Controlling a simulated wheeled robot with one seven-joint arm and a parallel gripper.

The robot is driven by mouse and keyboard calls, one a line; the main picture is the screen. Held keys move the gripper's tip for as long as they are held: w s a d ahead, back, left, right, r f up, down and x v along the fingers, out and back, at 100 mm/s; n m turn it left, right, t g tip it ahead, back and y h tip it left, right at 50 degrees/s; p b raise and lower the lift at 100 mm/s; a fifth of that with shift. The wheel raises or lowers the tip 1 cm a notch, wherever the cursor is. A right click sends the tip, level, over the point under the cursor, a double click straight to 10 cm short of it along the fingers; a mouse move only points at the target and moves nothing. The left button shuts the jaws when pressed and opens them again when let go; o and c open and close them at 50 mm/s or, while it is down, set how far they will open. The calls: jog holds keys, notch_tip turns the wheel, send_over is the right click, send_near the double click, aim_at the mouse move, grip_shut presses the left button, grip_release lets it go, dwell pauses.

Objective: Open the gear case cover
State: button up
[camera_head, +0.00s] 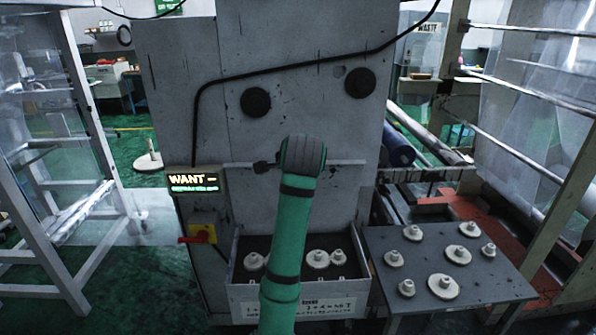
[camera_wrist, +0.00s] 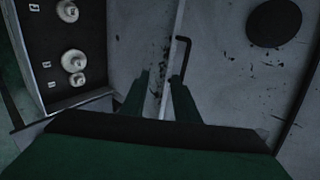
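The grey machine front (camera_head: 300,110) stands ahead of me, with two black round discs on its upper panel. A horizontal edge crosses it near my wrist, above a plain lower panel (camera_head: 335,195); I cannot tell which panel is the gear case cover. A dark fitting (camera_head: 264,167) sits on that edge just left of my wrist. In the wrist view my gripper (camera_wrist: 160,82) is open, its two fingers apart and close to the panel edge. A black bent handle (camera_wrist: 184,45) lies just beyond the right fingertip; contact is unclear. In the head view my arm hides the gripper.
An open tray (camera_head: 240,290) with several pale gears sits below the lower panel. A grey table (camera_head: 450,300) with more gears stands at right. Metal frames flank both sides.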

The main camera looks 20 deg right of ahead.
jog(key=shift+s+a+r, duration=0.15)
jog(key=shift+s+r, duration=0.05)
jog(key=shift+s, duration=0.1)
